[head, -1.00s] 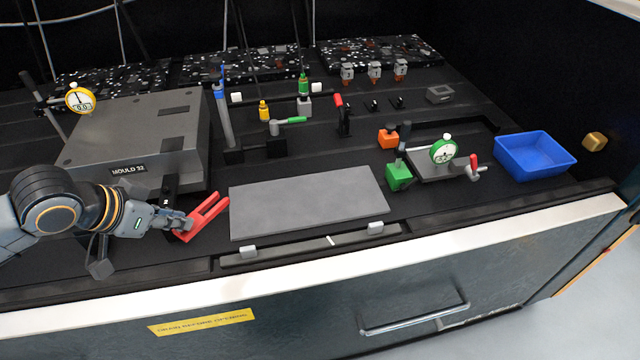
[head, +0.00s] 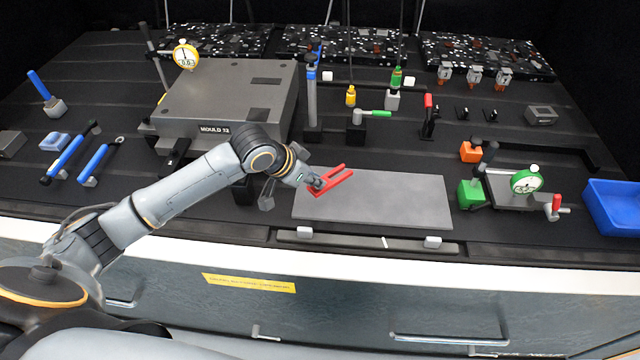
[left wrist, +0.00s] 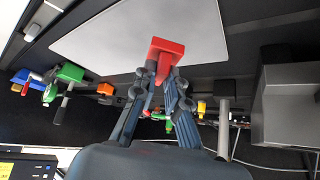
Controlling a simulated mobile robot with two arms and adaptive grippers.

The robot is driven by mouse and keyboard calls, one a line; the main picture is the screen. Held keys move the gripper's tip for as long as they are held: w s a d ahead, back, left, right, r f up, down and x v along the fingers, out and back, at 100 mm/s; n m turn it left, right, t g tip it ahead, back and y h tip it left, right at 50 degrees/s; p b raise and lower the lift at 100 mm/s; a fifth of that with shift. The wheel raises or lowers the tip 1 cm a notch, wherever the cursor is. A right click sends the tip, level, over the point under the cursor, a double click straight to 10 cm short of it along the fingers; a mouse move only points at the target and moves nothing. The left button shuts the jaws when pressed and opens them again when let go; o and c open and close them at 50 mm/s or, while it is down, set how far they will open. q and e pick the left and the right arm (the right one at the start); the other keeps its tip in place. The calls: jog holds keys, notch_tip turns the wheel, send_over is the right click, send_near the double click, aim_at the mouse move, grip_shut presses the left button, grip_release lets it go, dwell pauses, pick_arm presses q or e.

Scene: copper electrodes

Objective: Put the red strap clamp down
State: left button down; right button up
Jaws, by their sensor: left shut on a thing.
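The red strap clamp (head: 334,183) is a flat red piece with two prongs. My left gripper (head: 316,184) is shut on it at its left end in the head view. The clamp shows over the left part of the grey plate (head: 400,200); whether it touches the plate I cannot tell. In the left wrist view the clamp (left wrist: 166,50) sits between the fingertips of my left gripper (left wrist: 165,78), with the grey plate (left wrist: 105,40) behind it. My right gripper is not in view.
A green clamp (head: 470,194) and a dial gauge (head: 526,181) stand right of the plate, then a blue bin (head: 612,208). A rail with light blocks (head: 370,241) runs along the front. Most of the plate is bare.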

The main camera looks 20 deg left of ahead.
aim_at(330, 176)
pick_arm(q)
jog(key=shift+w+d+f, duration=0.2)
jog(key=shift+w+f, duration=0.15)
jog(key=shift+w+d+f, duration=0.2)
jog(key=shift+w+f, duration=0.1)
jog(key=shift+f, duration=0.2)
notch_tip(330, 176, down, 2)
jog(key=shift+f+p, duration=0.1)
jog(key=shift+p, duration=0.75)
jog(key=shift+w+f, duration=0.1)
jog(key=shift+f, duration=0.4)
jog(key=shift+f, duration=0.1)
jog(key=c, duration=1.4)
grip_release()
jog(key=shift+f, duration=0.1)
